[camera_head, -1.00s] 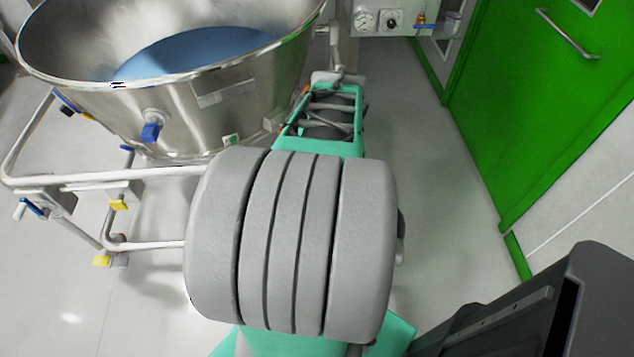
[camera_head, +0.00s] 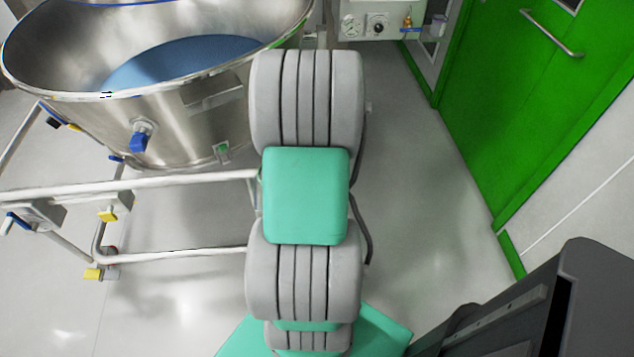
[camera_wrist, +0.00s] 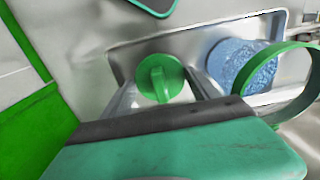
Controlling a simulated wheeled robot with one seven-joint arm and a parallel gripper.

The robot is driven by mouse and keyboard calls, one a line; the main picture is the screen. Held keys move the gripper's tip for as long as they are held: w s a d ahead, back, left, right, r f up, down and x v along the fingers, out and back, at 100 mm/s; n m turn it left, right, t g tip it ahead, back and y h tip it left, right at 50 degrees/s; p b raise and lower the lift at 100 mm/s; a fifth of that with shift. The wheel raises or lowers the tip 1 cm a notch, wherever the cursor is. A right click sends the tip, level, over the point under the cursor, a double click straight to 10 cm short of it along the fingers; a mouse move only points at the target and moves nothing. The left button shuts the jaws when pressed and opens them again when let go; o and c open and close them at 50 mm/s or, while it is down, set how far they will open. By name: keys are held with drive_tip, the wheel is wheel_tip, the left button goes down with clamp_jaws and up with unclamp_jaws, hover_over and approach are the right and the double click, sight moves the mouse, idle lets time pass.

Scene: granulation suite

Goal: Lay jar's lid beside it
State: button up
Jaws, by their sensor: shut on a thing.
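The lid (camera_wrist: 160,78) is a small green disc with a raised grip bar, in the middle of the wrist view. My gripper (camera_wrist: 163,90) is shut on it, with a silver finger at each side. The jar (camera_wrist: 240,62) is clear with blue granular contents, right of the lid in the wrist view. A green ring (camera_wrist: 243,75) shows at its near end, and the lid is apart from this ring. My gripper is hidden behind my arm in the head view.
A metal tray or shelf surface (camera_wrist: 135,58) lies behind the lid. In the head view a large steel bowl (camera_head: 190,110) with blue contents stands on a pipe frame (camera_head: 130,188) at left. A green door (camera_head: 520,110) is at right. Grey floor between them is clear.

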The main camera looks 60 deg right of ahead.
drive_tip(key=o, duration=1)
drive_tip(key=shift+f, duration=0.1)
drive_tip(key=shift+o, duration=0.2)
wheel_tip(320, 180, up, 12)
drive_tip(key=shift+p, duration=0.35)
